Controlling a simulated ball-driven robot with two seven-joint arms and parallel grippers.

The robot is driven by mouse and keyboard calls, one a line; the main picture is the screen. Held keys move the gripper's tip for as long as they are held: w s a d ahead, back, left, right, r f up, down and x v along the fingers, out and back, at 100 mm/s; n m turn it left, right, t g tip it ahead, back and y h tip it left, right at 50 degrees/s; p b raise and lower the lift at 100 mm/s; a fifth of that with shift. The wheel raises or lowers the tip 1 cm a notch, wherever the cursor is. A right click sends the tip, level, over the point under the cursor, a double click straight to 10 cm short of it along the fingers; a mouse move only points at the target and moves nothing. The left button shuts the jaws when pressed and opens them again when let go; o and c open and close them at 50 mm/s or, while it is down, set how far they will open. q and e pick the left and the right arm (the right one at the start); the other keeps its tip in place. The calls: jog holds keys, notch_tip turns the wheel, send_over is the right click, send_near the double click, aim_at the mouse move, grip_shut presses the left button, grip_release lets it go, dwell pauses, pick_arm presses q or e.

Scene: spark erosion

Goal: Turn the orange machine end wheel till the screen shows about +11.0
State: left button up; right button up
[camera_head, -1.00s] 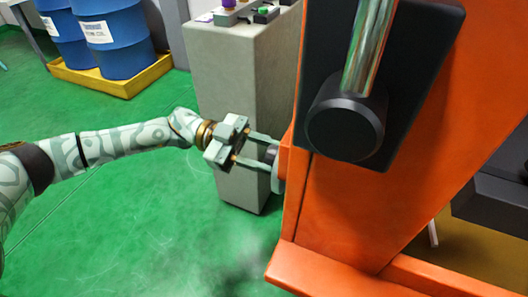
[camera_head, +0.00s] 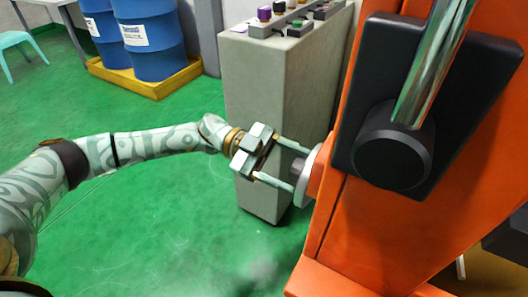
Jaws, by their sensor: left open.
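The orange machine (camera_head: 350,235) fills the right side of the head view. My right gripper is not in view, and no screen with a reading is visible.
A grey cabinet (camera_head: 275,85) with buttons and knobs on top stands just behind my left gripper. A black block with a round knob (camera_head: 392,160) and a chrome bar is on the machine. Blue drums (camera_head: 150,40) stand in a yellow tray (camera_head: 128,85).

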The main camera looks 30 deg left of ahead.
pick_arm(q)
jog(key=a, duration=1.6)
jog(key=shift+w+a, duration=0.15)
jog(key=shift+w, duration=0.15)
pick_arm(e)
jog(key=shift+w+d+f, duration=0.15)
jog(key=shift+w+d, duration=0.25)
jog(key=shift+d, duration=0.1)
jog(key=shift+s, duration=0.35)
